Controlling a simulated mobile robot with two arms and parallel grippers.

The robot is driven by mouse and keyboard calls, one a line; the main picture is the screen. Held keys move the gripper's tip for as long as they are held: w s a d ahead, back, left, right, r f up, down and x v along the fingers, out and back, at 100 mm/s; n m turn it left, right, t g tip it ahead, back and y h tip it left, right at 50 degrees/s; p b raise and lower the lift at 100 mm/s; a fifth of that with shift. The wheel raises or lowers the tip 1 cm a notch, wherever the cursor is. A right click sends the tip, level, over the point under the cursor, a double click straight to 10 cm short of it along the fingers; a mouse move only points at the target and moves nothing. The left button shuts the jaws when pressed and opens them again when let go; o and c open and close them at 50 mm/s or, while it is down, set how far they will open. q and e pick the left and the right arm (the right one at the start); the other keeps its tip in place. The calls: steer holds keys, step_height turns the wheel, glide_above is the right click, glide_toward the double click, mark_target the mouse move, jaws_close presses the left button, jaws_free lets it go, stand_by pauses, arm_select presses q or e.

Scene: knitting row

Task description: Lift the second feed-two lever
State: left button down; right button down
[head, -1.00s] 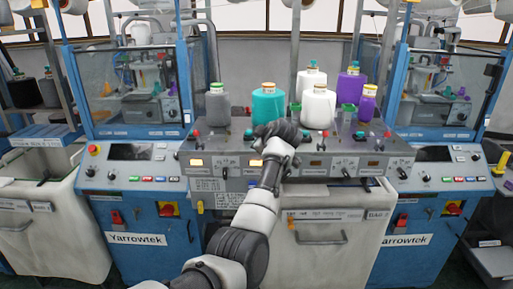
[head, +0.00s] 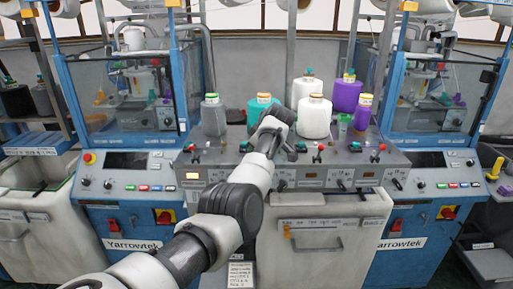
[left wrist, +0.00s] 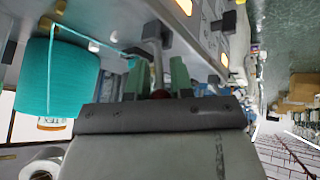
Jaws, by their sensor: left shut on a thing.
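My left gripper (head: 289,152) reaches over the control panel, in front of the teal yarn cone (head: 264,108). In the left wrist view its two green fingers (left wrist: 156,82) are shut on a thin grey lever (left wrist: 157,62) with a dark red knob low between them. The teal cone (left wrist: 60,78) is large beside it, its thread running towards the lever. In the head view my arm hides this lever and the panel around it. My right gripper is not in view.
The panel (head: 365,165) carries grey, white and purple cones behind the lever row. One display (head: 193,176) glows at its left end. Blue-framed machines (head: 125,170) stand on both sides. A pale bin (head: 330,240) is below the panel.

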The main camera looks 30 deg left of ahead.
arm_select(q)
steer(key=shift+r, duration=0.1)
steer(key=c, duration=1.1)
jaws_free()
steer(key=shift+a, duration=0.1)
steer(key=shift+c, duration=0.2)
steer(key=b+v, duration=0.4)
steer(key=v, duration=0.6)
steer(key=shift+d+r, duration=0.2)
steer(key=shift+d, duration=0.05)
